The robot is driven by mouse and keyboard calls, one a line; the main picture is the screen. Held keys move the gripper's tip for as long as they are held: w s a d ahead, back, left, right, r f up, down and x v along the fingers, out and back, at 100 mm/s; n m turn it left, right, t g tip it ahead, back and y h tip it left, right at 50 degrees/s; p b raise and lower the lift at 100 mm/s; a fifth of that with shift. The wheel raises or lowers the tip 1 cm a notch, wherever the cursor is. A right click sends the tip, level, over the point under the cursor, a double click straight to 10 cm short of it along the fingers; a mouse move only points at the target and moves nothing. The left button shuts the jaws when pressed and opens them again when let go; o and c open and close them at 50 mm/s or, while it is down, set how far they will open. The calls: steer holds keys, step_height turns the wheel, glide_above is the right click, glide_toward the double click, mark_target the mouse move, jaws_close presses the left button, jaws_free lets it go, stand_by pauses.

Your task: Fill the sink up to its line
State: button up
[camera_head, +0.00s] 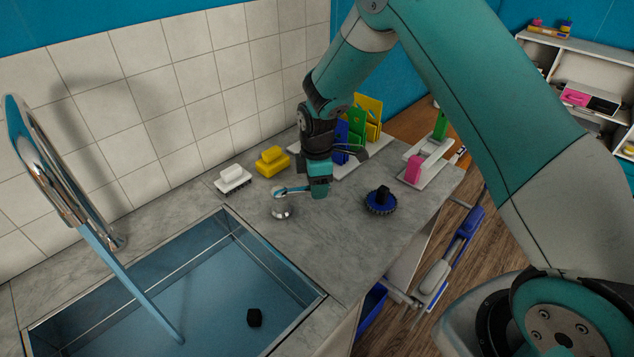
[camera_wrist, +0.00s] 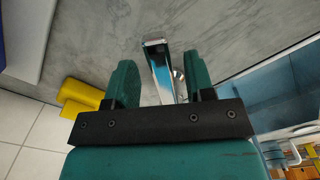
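The sink (camera_head: 268,257) is set in the grey counter, with bluish water (camera_head: 215,305) in it. A stream (camera_head: 128,283) runs from the chrome faucet (camera_head: 52,165) into the water. A pale line runs along the sink's inner walls; I cannot tell whether it is the mark or the water's edge. A chrome tap lever (camera_head: 292,189) stands on the counter behind the sink. My gripper (camera_head: 318,190) is down at the lever. In the wrist view, the lever (camera_wrist: 160,68) lies between the fingers of my open gripper (camera_wrist: 160,80), with gaps on both sides.
White (camera_head: 233,179) and yellow (camera_head: 272,162) blocks stand by the tiled wall. A round dark brush (camera_head: 381,201) is on the counter to the right. A rack with coloured boards (camera_head: 357,130) stands behind my gripper.

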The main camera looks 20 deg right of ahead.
step_height(320, 180, up, 17)
steer(key=b, duration=0.3)
steer(key=shift+r, duration=0.2)
stand_by(6.8)
